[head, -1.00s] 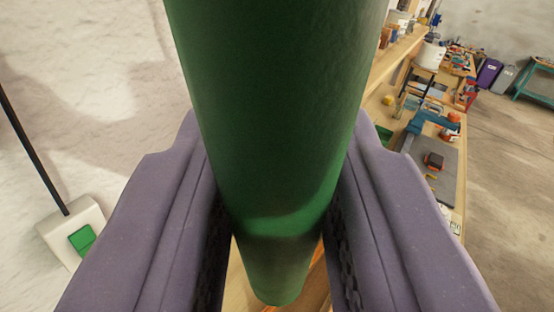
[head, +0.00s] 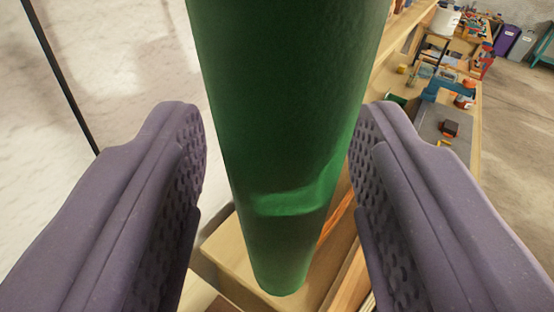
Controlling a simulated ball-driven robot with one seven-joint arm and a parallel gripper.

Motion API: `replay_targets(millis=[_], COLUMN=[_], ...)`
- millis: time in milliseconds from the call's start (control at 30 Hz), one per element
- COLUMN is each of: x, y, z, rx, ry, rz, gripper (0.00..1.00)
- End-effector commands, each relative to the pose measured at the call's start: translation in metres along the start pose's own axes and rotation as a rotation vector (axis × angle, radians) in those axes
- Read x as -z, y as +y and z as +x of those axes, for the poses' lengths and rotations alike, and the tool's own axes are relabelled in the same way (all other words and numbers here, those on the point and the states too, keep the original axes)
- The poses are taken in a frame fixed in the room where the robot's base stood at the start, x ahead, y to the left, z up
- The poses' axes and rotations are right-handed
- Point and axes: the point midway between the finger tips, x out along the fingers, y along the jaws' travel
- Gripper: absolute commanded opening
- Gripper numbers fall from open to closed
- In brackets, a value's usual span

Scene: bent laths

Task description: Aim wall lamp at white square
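A long dark green tube (head: 285,120), which looks like part of the wall lamp, runs from the top edge down the middle of the view and ends in a rounded tip near the bottom. A lighter green band of light lies across its lower part. The purple fingers of my gripper (head: 278,130) stand on either side of it. I cannot make out a white square.
A pale wall (head: 120,60) fills the left, with a black cable (head: 62,75) running down it. A wooden box (head: 232,262) with wood and orange strips stands below the tube. A workbench (head: 450,160) with tools runs along the right, with bare floor beyond.

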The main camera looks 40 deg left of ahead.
Motion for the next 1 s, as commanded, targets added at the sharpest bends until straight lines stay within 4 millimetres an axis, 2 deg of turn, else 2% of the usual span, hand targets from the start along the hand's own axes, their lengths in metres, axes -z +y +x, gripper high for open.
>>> replay_targets(millis=[267, 500, 700, 1000], x=[-0.001, -0.001, -0.001, -0.001], y=[0.000, 0.001, 0.000, 0.000], z=[-0.006, -0.050, -0.075, -0.078], rx=[-0.001, -0.003, -0.001, 0.000], ry=[-0.001, -0.001, -0.001, -0.001], rz=[0.000, -0.001, 0.000, 0.000], gripper=[0.51, 0.51, 0.51, 0.51])
